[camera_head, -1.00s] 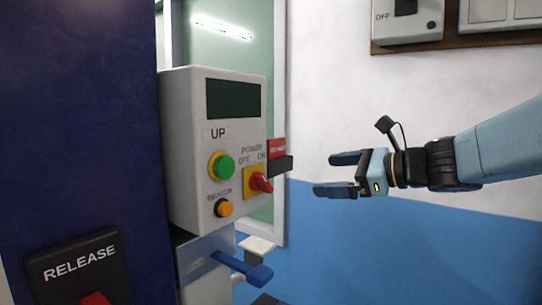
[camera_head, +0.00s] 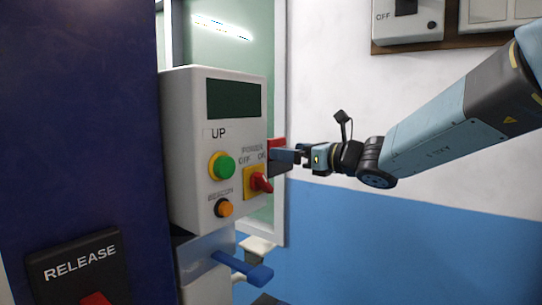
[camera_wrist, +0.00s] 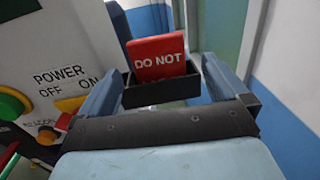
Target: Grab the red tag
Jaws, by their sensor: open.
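The red tag (camera_wrist: 157,56), lettered "DO NOT", stands upright in a black holder (camera_wrist: 162,91) on the side of the control box. In the head view the red tag (camera_head: 277,143) is mostly hidden behind my gripper (camera_head: 287,155). In the wrist view my gripper (camera_wrist: 168,80) is open, with one blue finger left of the holder and the other right of it. The tag lies between and a little beyond the fingers. I cannot tell whether a finger touches the holder.
The grey control box (camera_head: 181,150) has a green button (camera_head: 224,167), a red power switch (camera_head: 261,182) and an orange button (camera_head: 223,208). A blue lever (camera_head: 245,268) sits below. A dark blue column (camera_head: 80,130) stands left.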

